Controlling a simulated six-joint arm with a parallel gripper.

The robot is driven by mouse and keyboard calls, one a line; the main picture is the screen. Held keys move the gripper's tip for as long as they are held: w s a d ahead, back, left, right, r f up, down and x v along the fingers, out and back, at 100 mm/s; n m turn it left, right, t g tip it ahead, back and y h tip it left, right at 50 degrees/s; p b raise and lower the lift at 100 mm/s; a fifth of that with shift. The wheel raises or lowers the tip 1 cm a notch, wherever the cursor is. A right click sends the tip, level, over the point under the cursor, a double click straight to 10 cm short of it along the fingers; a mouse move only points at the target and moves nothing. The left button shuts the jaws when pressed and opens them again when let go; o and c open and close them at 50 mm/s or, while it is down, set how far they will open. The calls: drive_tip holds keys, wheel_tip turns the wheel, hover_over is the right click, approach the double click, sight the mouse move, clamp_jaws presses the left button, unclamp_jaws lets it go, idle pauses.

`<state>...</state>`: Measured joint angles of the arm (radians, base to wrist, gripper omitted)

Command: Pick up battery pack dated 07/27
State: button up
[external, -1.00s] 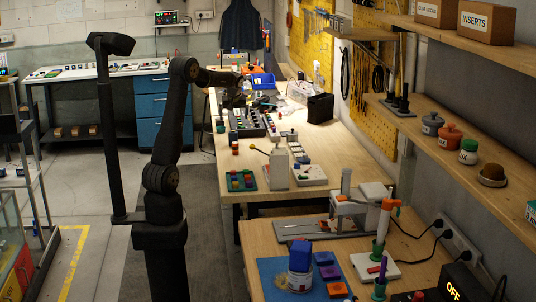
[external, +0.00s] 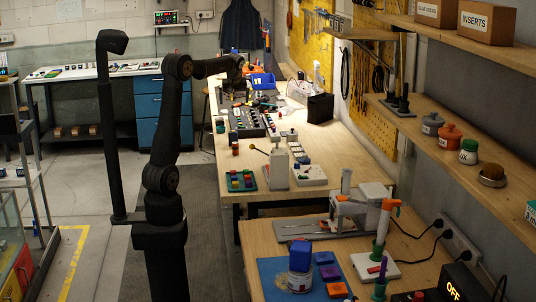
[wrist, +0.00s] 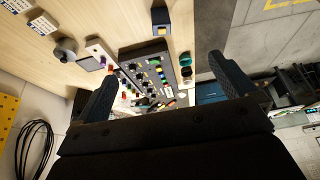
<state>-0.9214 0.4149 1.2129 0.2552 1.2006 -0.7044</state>
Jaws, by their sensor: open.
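I cannot pick out a battery pack dated 07/27; no such date is readable in either view. My gripper (external: 238,80) is at the far part of the long wooden bench (external: 340,150) in the external view, small and dark against the clutter. In the wrist view my gripper (wrist: 168,90) is open, with its two dark fingers wide apart. Nothing shows held between them. A dark panel with coloured parts (wrist: 148,58) lies beyond and between the fingers, apart from them.
A blue bin (external: 263,81) and a black box (external: 320,108) stand at the far bench. A green tray (external: 234,188) with coloured blocks and a white device (external: 309,175) are nearer. A pegboard (external: 372,118) lines the right wall.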

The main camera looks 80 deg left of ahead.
drive_tip(key=shift+c, duration=0.4)
drive_tip(key=c, duration=0.6)
drive_tip(key=m, duration=0.2)
approach(233, 132)
drive_tip(key=shift+t, duration=0.5)
drive_tip(key=x, duration=0.4)
drive_tip(key=s+x, duration=0.1)
drive_tip(key=x, duration=0.1)
drive_tip(key=shift+a, duration=0.3)
drive_tip(key=shift+c, duration=0.2)
drive_tip(key=shift+d+x, duration=0.2)
drive_tip(key=shift+x, duration=1.45)
drive_tip(key=shift+d+x, duration=0.2)
drive_tip(key=shift+x, duration=1.4)
